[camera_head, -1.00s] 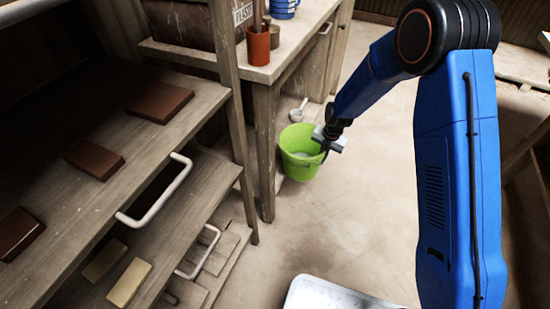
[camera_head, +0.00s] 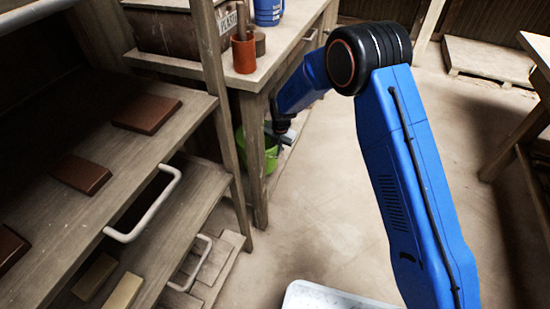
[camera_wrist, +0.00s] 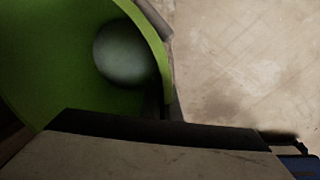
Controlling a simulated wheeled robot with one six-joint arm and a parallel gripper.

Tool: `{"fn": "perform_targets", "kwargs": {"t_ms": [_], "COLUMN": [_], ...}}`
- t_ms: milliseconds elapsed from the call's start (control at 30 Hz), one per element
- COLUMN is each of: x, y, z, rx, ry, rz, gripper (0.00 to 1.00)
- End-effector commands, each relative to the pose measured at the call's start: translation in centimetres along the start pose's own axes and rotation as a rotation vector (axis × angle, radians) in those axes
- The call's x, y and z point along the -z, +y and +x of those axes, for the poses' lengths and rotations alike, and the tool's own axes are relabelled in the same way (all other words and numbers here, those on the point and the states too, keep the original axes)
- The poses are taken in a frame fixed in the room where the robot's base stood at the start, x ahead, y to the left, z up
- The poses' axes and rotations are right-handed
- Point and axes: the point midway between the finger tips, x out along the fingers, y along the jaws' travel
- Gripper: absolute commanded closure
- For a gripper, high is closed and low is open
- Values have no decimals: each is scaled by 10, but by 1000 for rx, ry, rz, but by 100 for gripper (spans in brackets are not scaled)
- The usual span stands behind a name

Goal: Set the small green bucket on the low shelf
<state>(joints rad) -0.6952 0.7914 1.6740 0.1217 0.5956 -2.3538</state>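The small green bucket (camera_head: 272,153) stands on the floor beside the bench leg, partly hidden behind that leg and my gripper. In the wrist view the bucket (camera_wrist: 60,60) fills the left side, close up. A pale round patch (camera_wrist: 125,52) shows inside it. My gripper (camera_head: 284,137) is at the bucket's right rim in the head view. One broad grey gripper part (camera_wrist: 150,152) crosses the bottom of the wrist view, just below the rim. Whether the fingers close on the rim is not visible. A low slatted shelf (camera_head: 213,268) lies near the floor at the left.
The left rack has a board (camera_head: 110,165) with several brown tiles and pale pull handles (camera_head: 150,205). The bench (camera_head: 275,65) carries a red-brown pot (camera_head: 244,54) and a blue mug (camera_head: 268,12). Its leg (camera_head: 256,165) stands before the bucket. Floor (camera_head: 330,210) is open at centre.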

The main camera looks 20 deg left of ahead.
Motion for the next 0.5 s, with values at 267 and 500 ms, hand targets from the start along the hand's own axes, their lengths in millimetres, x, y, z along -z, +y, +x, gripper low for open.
{"fn": "perform_targets", "kwargs": {"t_ms": [267,500], "x": [1,1], "y": [5,4], "z": [22,35], "rx": [2,-1], "ry": [1,-1], "rz": [0,0], "gripper": [100,100]}}
